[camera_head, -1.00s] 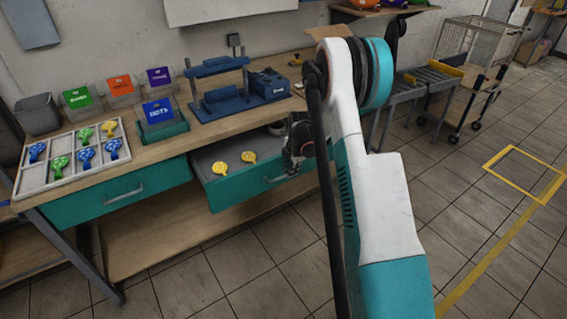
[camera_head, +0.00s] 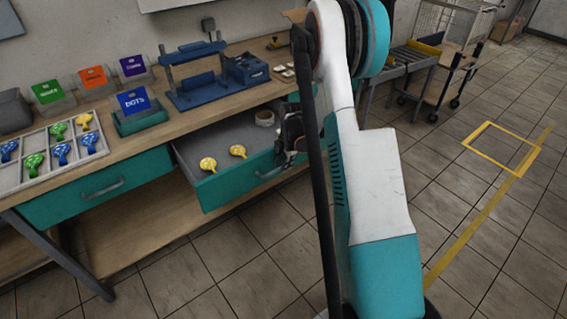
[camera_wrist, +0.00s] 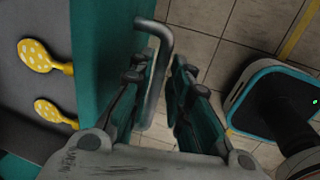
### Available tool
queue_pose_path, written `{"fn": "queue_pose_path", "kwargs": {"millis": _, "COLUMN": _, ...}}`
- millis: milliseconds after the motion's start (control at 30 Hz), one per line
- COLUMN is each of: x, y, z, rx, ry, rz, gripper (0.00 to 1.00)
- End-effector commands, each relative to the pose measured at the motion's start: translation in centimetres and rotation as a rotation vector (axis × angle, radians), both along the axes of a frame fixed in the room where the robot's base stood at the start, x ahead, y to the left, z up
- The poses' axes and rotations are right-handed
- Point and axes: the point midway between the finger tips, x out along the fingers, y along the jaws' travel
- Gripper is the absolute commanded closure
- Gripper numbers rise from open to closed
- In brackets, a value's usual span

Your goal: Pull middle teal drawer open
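The middle teal drawer (camera_head: 222,189) is pulled partly out from under the wooden workbench. My gripper (camera_head: 290,146) is at the right part of the drawer front. The exact contact on the right finger is hard to see.
A shut teal drawer (camera_head: 92,193) is to the left. The tiled floor (camera_head: 240,258) in front of the drawer is clear.

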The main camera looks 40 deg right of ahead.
Motion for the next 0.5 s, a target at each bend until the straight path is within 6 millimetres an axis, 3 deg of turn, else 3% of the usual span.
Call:
{"fn": "queue_pose_path", "kwargs": {"millis": 333, "x": 0.0, "y": 0.0, "z": 0.2, "rx": 0.001, "ry": 0.0, "rz": 0.0, "gripper": 0.8}}
{"fn": "queue_pose_path", "kwargs": {"millis": 500, "x": -0.4, "y": 0.0, "z": 1.9, "rx": 0.001, "ry": 0.0, "rz": -0.001, "gripper": 0.8}}
